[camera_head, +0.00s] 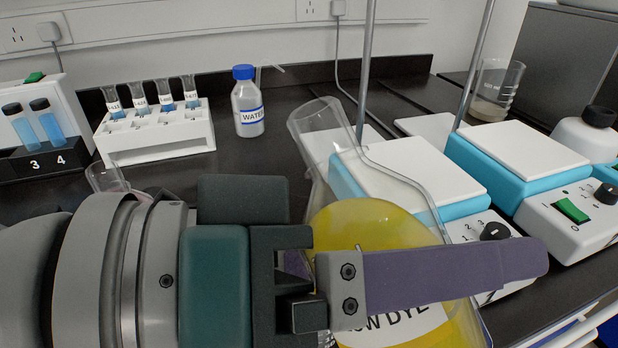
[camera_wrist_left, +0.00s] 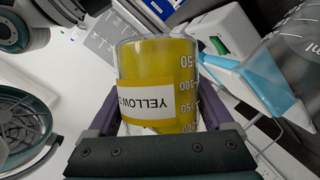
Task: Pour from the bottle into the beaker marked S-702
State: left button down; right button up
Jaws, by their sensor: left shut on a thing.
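My left gripper (camera_head: 425,275) is shut on a clear glass bottle (camera_head: 365,225) with yellow liquid and a label ending in "DYE". The bottle leans, with its neck to the upper left. In the left wrist view the bottle (camera_wrist_left: 160,70) sits between both fingers, and its label starts with "YELLOW". A glass beaker (camera_head: 495,90) with a little murky content stands at the back right. A graduated glass (camera_wrist_left: 290,60) shows at the right of the left wrist view. I cannot read S-702 on either. My right gripper is not identifiable.
Two white and blue hotplates (camera_head: 410,175) (camera_head: 515,155) with metal rods stand at the right. A white rack (camera_head: 155,135) of tubes, a WATER bottle (camera_head: 248,105) and a numbered tube holder (camera_head: 45,150) stand at the left. Black bench (camera_head: 265,165) is clear around the WATER bottle.

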pick_arm(q)
jog(key=shift+s+d+n+h, duration=0.2)
jog(key=shift+s+n+h, duration=0.15)
jog(key=shift+n, duration=0.25)
dwell(1.7)
jog(key=shift+s+d+f+n+g+h+b, duration=0.2)
jog(key=shift+n+g+h+b, duration=0.2)
jog(key=shift+n, duration=0.3)
dwell(1.8)
jog(key=shift+s+f+n+h+b, duration=0.1)
jog(key=shift+f+n+h+b, duration=0.15)
jog(key=shift+f+n+b, duration=0.55)
dwell(1.6)
jog(key=shift+s+d, duration=0.1)
dwell(0.7)
